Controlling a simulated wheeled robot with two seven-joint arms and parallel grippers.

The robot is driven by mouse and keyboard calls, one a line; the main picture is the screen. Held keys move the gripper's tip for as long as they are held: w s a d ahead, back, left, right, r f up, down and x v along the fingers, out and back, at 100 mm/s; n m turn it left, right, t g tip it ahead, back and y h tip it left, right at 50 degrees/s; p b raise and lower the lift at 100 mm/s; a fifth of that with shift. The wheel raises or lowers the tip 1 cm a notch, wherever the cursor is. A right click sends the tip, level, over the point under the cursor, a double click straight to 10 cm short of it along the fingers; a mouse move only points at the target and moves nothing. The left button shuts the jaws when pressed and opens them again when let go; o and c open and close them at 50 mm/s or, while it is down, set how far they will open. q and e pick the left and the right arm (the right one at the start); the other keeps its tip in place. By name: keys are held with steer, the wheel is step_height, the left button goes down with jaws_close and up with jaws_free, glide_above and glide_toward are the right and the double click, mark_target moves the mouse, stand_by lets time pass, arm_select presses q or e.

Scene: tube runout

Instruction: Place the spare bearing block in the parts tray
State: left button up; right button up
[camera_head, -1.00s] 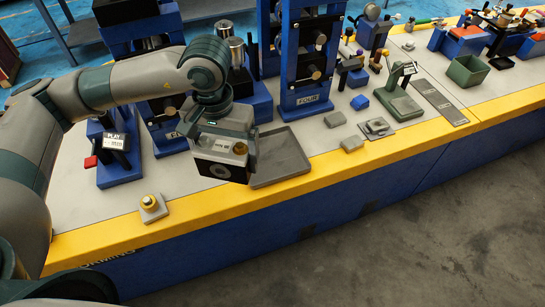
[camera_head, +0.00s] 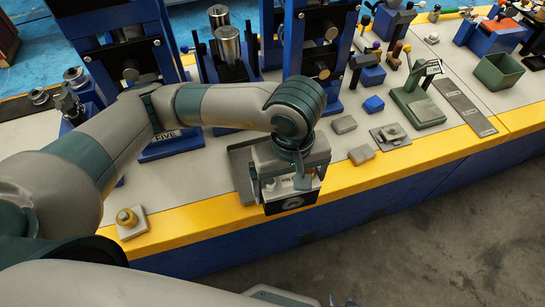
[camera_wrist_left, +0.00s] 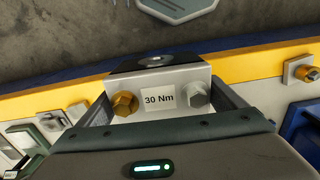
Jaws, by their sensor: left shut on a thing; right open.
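The bearing block (camera_head: 292,201) is a small light block with a dark outer face. In the left wrist view the block (camera_wrist_left: 160,78) has a "30 Nm" label between a brass bolt and a silver bolt. My left gripper (camera_head: 290,178) is shut on it, with a finger at each side. A shallow grey tray (camera_head: 238,163) lies on the bench, partly hidden behind my left gripper. The block overlaps the tray's near right part in the head view; its height above the bench is unclear. My right gripper (camera_head: 342,300) barely shows at the bottom edge, open, away from the block.
A brass-topped fitting on a plate (camera_head: 128,221) stands at the bench's near left. Blue stands rise behind. A green bin (camera_head: 497,71) is farther right.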

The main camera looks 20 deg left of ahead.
arm_select(q)
steer(key=shift+w+d+f, duration=0.1)
steer(key=shift+d, duration=0.35)
arm_select(e)
steer(key=shift+w+d, duration=0.1)
steer(key=shift+w, duration=0.3)
arm_select(q)
steer(key=w+a+f, duration=0.2)
steer(key=w, duration=0.1)
steer(key=w+a+f+p, duration=0.1)
steer(key=w+a+f, duration=0.1)
steer(key=w, duration=0.1)
steer(key=w+a+f+p, duration=0.1)
steer(key=w+a+f, duration=0.2)
steer(key=shift+w, duration=0.2)
arm_select(e)
steer(key=w+a+r+t, duration=0.1)
steer(key=a+r+t, duration=0.1)
steer(key=shift+w+a+r+y, duration=0.3)
steer(key=shift+w, duration=0.05)
arm_select(q)
steer(key=shift+p, duration=0.3)
